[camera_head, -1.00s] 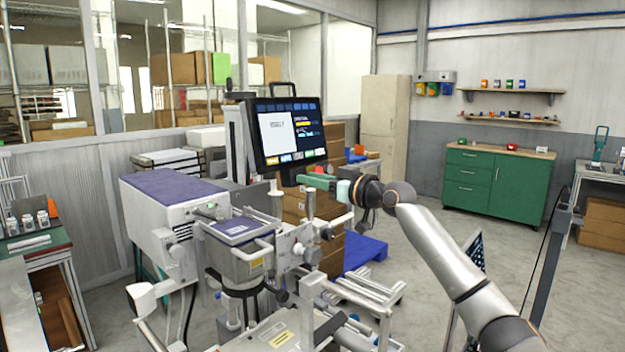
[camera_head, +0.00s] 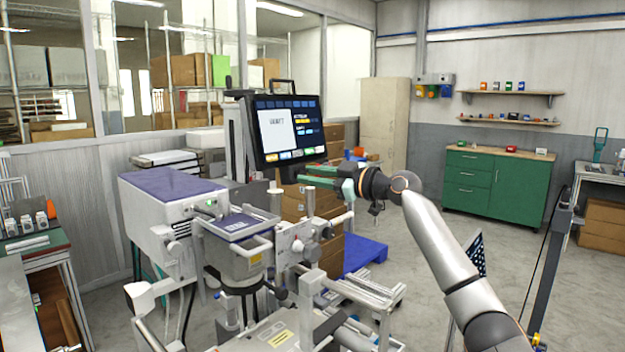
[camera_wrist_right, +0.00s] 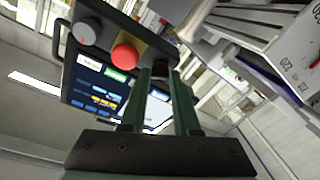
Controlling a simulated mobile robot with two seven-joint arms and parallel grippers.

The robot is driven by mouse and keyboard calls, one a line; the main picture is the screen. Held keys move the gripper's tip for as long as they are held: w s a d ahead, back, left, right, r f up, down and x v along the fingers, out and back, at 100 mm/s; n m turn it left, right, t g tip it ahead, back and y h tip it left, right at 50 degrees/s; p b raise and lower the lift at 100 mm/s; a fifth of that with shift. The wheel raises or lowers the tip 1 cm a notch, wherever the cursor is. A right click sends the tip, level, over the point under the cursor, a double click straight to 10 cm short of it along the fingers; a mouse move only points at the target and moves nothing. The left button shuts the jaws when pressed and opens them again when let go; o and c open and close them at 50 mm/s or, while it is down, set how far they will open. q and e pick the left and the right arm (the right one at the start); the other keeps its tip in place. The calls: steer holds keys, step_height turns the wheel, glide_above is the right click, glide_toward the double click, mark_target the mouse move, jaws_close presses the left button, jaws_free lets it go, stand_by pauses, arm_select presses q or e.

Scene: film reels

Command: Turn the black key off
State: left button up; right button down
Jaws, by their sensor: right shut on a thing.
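My right gripper (camera_head: 303,172) points left, with its green fingers under the lower edge of the machine's screen (camera_head: 290,128). In the right wrist view the two dark green fingers (camera_wrist_right: 161,75) reach up to the control panel beside the screen. They are shut on a small dark thing at their tips, which looks like the black key (camera_wrist_right: 158,72). The fingers mostly cover it, so its angle cannot be told. In the head view the key is hidden. My left gripper is not in view.
On the same panel a red button (camera_wrist_right: 124,55) sits close beside the fingers, with a grey knob (camera_wrist_right: 84,33) further left. The machine's purple-topped housing (camera_head: 175,188) fills the left middle. A green cabinet (camera_head: 493,185) stands far off at the back right.

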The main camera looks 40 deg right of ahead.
steer(key=n, duration=0.3)
steer(key=shift+r+y, duration=0.15)
steer(key=shift+y, duration=0.15)
steer(key=n+g, duration=0.1)
steer(key=n, duration=0.2)
steer(key=n+p, duration=0.1)
steer(key=n, duration=0.2)
steer(key=shift+d+r+n+g+y, duration=0.1)
steer(key=shift+r+n+g+y, duration=0.05)
steer(key=shift+n+g+y, duration=0.25)
steer(key=shift+w+n+p, duration=0.1)
steer(key=shift+n+p, duration=0.4)
steer(key=shift+n, duration=1.1)
steer(key=shift+g, duration=0.3)
steer(key=c, duration=0.9)
jaws_free()
